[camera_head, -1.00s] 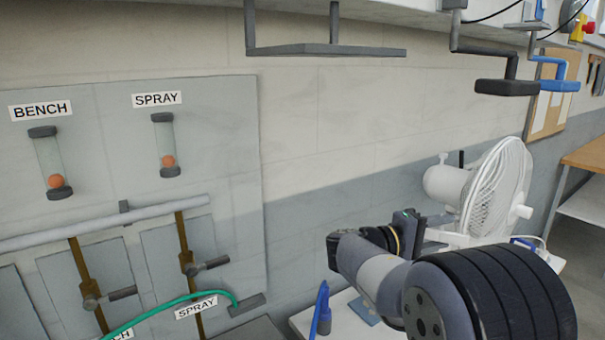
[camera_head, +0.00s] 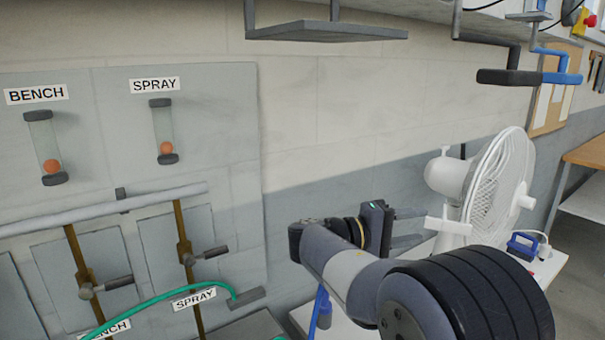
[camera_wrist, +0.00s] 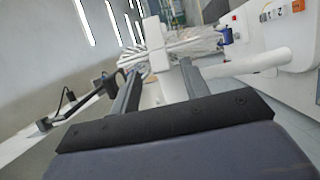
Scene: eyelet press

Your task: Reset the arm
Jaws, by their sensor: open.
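My gripper (camera_head: 420,232) is in the head view at the lower centre right, in front of the white fan, with its fingers pointing right. In the wrist view, my gripper (camera_wrist: 160,85) shows two grey fingers spread apart, with nothing between their tips that I can tell is held. A white blocky shape lies beyond the fingertips in the wrist view, and the fan's wire cage (camera_wrist: 150,52) is behind it. The jaws are open.
The white fan (camera_head: 497,185) stands on a white table close to my gripper. A wall panel (camera_head: 225,110) with BENCH and SPRAY gauges, valves and a green hose (camera_head: 150,298) is at left. A grey shelf (camera_head: 325,31) and crank handles (camera_head: 510,77) hang above. A blue clamp-like object (camera_head: 523,246) is at right.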

